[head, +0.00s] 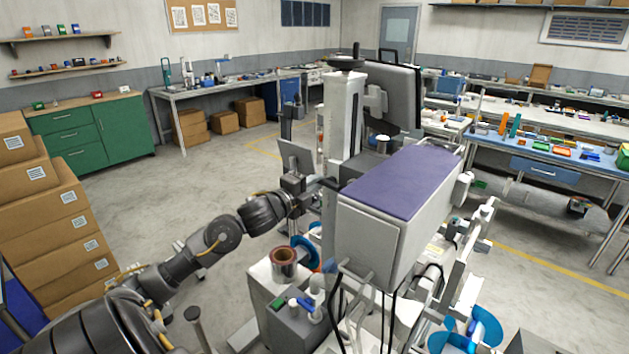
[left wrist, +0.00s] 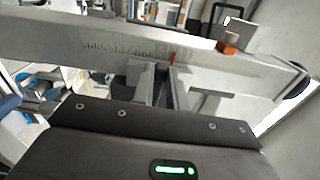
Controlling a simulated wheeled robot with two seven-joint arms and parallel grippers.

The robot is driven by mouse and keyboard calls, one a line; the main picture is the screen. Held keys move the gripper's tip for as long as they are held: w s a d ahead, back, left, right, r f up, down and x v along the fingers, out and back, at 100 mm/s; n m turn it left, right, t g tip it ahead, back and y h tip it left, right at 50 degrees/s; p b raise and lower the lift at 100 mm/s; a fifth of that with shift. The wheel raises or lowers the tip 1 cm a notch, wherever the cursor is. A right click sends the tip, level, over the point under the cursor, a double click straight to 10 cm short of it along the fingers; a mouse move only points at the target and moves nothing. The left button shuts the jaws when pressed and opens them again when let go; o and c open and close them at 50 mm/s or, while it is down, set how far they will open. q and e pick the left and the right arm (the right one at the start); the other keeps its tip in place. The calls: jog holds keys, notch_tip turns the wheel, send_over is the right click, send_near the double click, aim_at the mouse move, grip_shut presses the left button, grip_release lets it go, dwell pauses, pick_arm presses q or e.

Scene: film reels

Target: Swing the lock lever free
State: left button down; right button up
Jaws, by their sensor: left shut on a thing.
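My left gripper (head: 322,184) reaches in from the left to the upright column (head: 343,115) of the large grey machine. It is shut on what looks like the lock lever, mostly hidden between the fingers. In the left wrist view the two fingers (left wrist: 160,84) are close together against a long grey arm (left wrist: 110,42) with scale marks and a small red pointer. An orange block (left wrist: 229,46) sits further right on that arm. The lever's far end and its angle cannot be made out. My right gripper is not in view.
The machine's box with a purple top (head: 400,182) stands right of the gripper. A flat grey panel (head: 296,158) is close above my wrist.

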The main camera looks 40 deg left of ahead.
pick_arm(q)
jog(key=shift+f+n, duration=0.1)
jog(key=shift+n, duration=0.2)
dwell(0.4)
jog(key=c, duration=1.4)
grip_release()
jog(key=shift+s, duration=0.1)
jog(key=s+b, duration=0.3)
jog(key=s, duration=0.7)
jog(key=shift+s, duration=0.35)
jog(key=shift+d, duration=0.1)
